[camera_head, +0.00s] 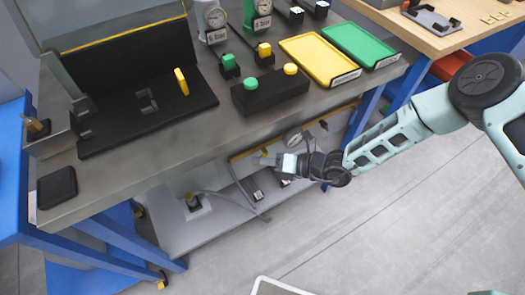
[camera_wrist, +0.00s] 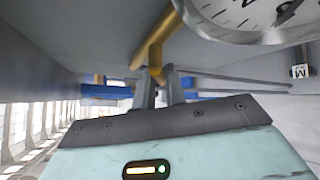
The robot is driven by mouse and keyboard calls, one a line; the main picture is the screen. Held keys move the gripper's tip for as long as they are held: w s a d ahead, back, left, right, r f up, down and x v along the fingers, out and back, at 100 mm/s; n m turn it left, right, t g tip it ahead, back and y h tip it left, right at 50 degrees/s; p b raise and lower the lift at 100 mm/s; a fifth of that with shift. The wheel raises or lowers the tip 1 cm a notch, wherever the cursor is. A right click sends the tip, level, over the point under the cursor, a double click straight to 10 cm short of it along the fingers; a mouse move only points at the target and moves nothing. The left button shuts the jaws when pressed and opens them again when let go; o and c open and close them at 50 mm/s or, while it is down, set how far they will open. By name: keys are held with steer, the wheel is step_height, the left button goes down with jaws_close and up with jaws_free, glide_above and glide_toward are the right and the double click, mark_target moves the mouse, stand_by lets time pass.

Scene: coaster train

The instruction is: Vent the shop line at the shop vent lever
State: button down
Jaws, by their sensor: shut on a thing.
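My gripper (camera_head: 268,160) reaches in below the front edge of the grey bench. In the wrist view its two dark fingers (camera_wrist: 158,84) are closed around the lower end of a brass-yellow lever (camera_wrist: 157,42), which I take for the shop vent lever. The lever slants up to the right towards a round gauge (camera_wrist: 250,14) with a white dial, cut off by the frame's top edge. In the head view a small gauge (camera_head: 292,138) shows under the bench, just above my gripper. The held end of the lever is partly hidden by the fingers.
Above is the grey bench top (camera_head: 130,165) with a yellow tray (camera_head: 318,60), a green tray (camera_head: 360,45) and a black button box (camera_head: 270,91). A lower shelf (camera_head: 215,222) carries a pipe fitting (camera_head: 193,203). Blue bench legs (camera_head: 130,243) stand either side. The floor at right is clear.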

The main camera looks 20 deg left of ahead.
steer(key=shift+w+d+f+n+t+h+p, duration=0.15)
steer(key=shift+n+t+h+p, duration=0.75)
steer(key=shift+p, duration=1.85)
steer(key=shift+w+d+f+n+t+h+p, duration=0.15)
steer(key=shift+n+t+h+p, duration=0.7)
steer(key=shift+p, duration=1.95)
steer(key=shift+w+d+n+t+h+p, duration=0.4)
steer(key=shift+h+p, duration=0.85)
steer(key=shift+p, duration=1.5)
steer(key=shift+s+a+f, duration=0.1)
steer(key=shift+a, duration=0.05)
steer(key=c, duration=1.5)
jaws_free()
steer(key=shift+o, duration=0.2)
steer(key=s+d+b, duration=0.2)
steer(key=s+d, duration=0.3)
steer(key=d, duration=0.6)
steer(key=shift+d+r+b, duration=0.4)
